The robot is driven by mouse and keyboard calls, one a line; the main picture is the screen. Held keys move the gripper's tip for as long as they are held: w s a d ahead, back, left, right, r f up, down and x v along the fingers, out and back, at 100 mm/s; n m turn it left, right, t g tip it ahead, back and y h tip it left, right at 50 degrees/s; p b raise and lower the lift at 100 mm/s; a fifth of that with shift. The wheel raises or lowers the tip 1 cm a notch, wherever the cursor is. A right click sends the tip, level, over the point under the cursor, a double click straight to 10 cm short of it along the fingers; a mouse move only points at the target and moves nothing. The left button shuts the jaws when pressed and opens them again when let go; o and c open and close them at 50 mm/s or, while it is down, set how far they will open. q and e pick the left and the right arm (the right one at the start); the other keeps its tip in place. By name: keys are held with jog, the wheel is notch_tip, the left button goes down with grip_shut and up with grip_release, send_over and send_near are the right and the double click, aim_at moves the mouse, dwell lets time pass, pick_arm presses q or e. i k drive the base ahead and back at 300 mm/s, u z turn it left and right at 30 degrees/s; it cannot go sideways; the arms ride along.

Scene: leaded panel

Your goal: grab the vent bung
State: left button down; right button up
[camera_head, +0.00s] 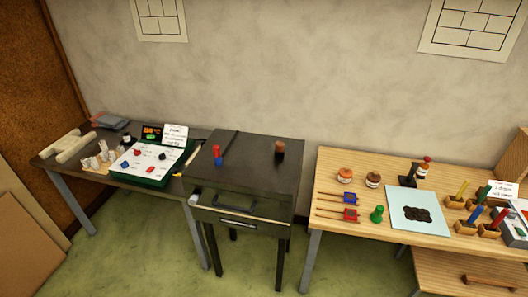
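A small brown cylindrical plug (279,148), which looks like the vent bung, stands upright at the back right of the top of a dark box-shaped kiln (245,172). Whether it sits in a hole or just on the surface cannot be seen. Neither of my grippers is in view, and nothing touches the plug.
A small red and blue object (217,154) stands on the kiln's left side, and a bar handle (233,206) is on its front. A dark table (170,185) with a white-topped green tray is at left. A wooden table (330,218) with jars, tools and a pale blue sheet (400,197) is at right.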

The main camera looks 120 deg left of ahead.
aim_at(279, 146)
jog(key=u, duration=4.1)
